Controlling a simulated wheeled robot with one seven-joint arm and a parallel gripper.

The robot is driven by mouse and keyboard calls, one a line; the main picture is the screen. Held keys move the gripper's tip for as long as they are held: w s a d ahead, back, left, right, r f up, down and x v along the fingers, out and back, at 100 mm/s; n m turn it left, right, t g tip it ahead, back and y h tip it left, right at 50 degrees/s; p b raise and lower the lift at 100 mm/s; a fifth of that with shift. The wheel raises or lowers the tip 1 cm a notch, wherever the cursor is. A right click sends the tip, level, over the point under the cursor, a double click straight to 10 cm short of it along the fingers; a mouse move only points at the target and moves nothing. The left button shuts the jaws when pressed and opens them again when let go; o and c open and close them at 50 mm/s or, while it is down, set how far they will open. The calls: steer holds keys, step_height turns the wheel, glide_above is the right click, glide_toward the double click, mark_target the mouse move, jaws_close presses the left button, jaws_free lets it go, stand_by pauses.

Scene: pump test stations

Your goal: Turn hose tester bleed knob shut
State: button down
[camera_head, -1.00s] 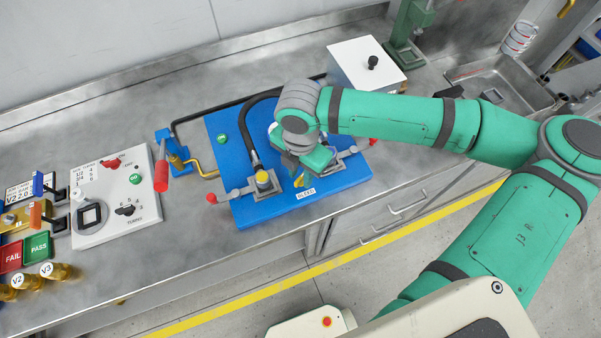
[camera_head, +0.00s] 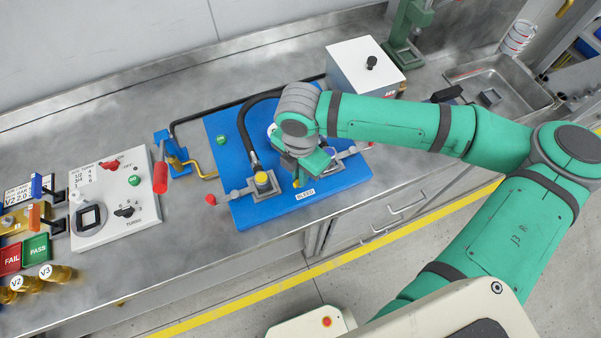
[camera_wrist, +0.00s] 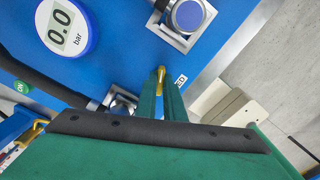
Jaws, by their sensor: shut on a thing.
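The hose tester is a blue board (camera_head: 232,160) lying on the bench, with a BLEED label (camera_head: 306,194) at its front edge. My gripper (camera_wrist: 162,90) points down at the board in the wrist view and is shut on the small yellow bleed knob (camera_wrist: 161,74). Only the knob's tip shows between the green fingers. In the head view my gripper (camera_head: 303,172) stands just behind the label, and my wrist hides much of it.
A hose coupling with a yellow top (camera_head: 262,179) stands left of my gripper, and a blue-capped fitting (camera_wrist: 188,16) sits close by. A black hose (camera_head: 243,130) arches over the board. A white box (camera_head: 345,62) stands behind, and a control panel (camera_head: 110,205) at left.

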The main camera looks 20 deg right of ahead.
steer(key=shift+a+m, duration=0.1)
steer(key=shift+m, duration=2.4)
steer(key=c, duration=1.9)
jaws_free()
steer(key=shift+o, duration=0.2)
step_height(320, 180, up, 11)
steer(key=shift+f, duration=0.1)
